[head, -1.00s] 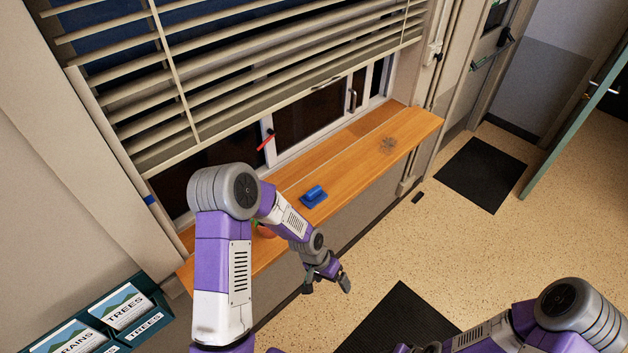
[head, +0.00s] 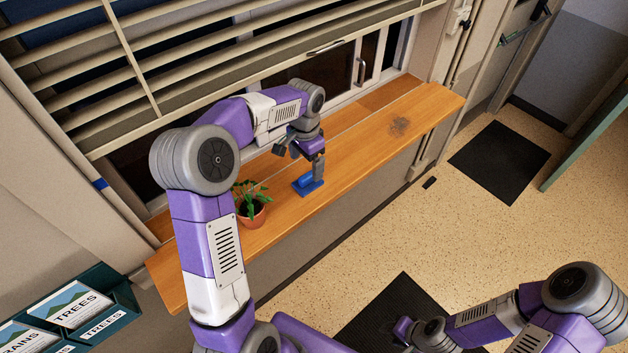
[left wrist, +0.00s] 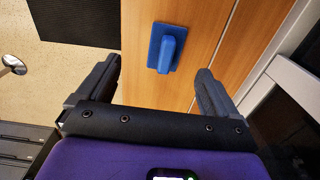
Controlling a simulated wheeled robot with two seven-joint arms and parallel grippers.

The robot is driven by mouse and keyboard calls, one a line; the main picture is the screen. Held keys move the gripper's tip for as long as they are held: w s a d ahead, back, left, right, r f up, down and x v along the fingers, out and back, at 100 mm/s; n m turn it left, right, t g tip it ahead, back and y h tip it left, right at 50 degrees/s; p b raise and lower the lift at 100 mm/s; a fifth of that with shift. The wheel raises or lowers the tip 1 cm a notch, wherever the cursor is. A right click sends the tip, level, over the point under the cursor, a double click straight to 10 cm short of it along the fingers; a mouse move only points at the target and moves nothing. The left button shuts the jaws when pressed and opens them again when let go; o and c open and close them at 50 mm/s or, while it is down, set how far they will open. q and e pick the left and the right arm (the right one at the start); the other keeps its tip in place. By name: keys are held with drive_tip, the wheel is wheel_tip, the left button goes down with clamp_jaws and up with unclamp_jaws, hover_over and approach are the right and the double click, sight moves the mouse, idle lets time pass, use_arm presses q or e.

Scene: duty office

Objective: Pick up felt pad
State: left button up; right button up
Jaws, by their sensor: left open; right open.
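The felt pad (head: 307,186) is a blue block with a raised grip, lying on the wooden windowsill. It also shows in the left wrist view (left wrist: 166,48), ahead of the fingers and between their lines. My left gripper (head: 300,157) is open and empty, above the sill close to the pad. In the head view one finger overlaps the pad's upper right part; I cannot tell whether it touches. In the left wrist view the fingers (left wrist: 155,88) are wide apart with nothing between them. My right gripper (head: 404,328) is low at the bottom, away from the sill.
A potted plant (head: 250,208) stands on the sill (head: 365,150) left of the pad. Blinds (head: 200,50) and the window are behind. A dark mat (head: 500,158) lies on the floor.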

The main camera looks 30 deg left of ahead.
sight(308, 175)
use_arm(q)
drive_tip(key=w+f, duration=0.1)
drive_tip(key=w+f+b, duration=0.1)
drive_tip(key=f, duration=0.1)
drive_tip(key=shift+f, duration=0.1)
drive_tip(key=shift+s+f, duration=0.35)
drive_tip(key=shift+f, duration=0.3)
drive_tip(key=f, duration=0.5)
drive_tip(key=shift+w+a, duration=0.25)
drive_tip(key=shift+a, duration=0.05)
drive_tip(key=c, duration=1.1)
drive_tip(key=shift+r, duration=0.1)
drive_tip(key=shift+c, duration=0.2)
wheel_tip(308, 175, up, 10)
drive_tip(key=shift+f+p, duration=0.1)
drive_tip(key=shift+p, duration=0.2)
